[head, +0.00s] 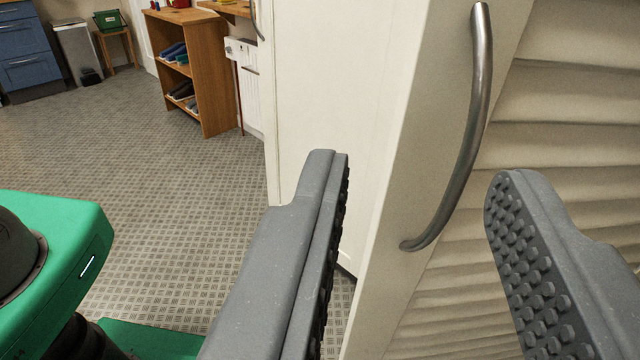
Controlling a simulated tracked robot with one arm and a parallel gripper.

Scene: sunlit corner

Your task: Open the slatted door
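The cream slatted door (560,95) fills the right side of the head view, with its slats running across it. A curved metal bar handle (480,110) is fixed on the door's flat edge stile, running from the top of the view down to its lower end. My gripper (418,185) is open, with its two grey, studded fingers spread wide. In the picture, the lower part of the handle lies between the fingertips. Neither finger visibly touches it. The door's lower part is partly hidden behind the right finger.
A plain cream panel (335,90) stands just left of the door. Further back are a wooden shelf unit (212,85) with shoes, a white radiator (250,100), a bin (78,50), a stool (118,38) with a green box, and blue drawers (25,60). The patterned floor (130,150) at left is clear.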

